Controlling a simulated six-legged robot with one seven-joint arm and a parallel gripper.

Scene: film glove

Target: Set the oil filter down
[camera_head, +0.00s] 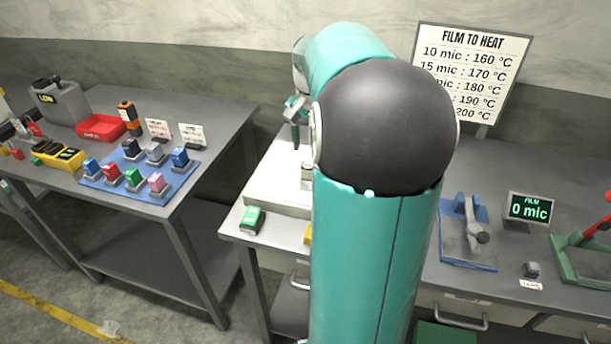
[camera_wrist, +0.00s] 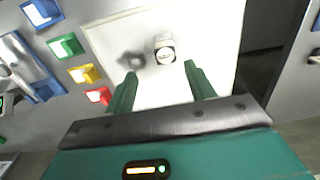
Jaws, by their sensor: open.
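A small pale cylinder with a dark-edged label, which looks like the oil filter (camera_wrist: 165,50), stands on a white board (camera_wrist: 215,30) in the wrist view. In the head view a small part of it (camera_head: 307,172) seems to show beside my arm, on the white board (camera_head: 272,180). My gripper (camera_wrist: 160,72) is open, its two green fingers apart with nothing between them. The filter lies just past the fingertips and looks apart from them. In the head view my gripper (camera_head: 295,122) is above the board, partly hidden by my arm.
Green (camera_wrist: 66,46), yellow (camera_wrist: 84,74), red (camera_wrist: 98,95) and blue (camera_wrist: 42,12) blocks lie beside the board. A blue clamp device (camera_head: 468,232) and a film display (camera_head: 530,208) stand right. The left table holds a blue mat (camera_head: 150,195) with several colored blocks.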

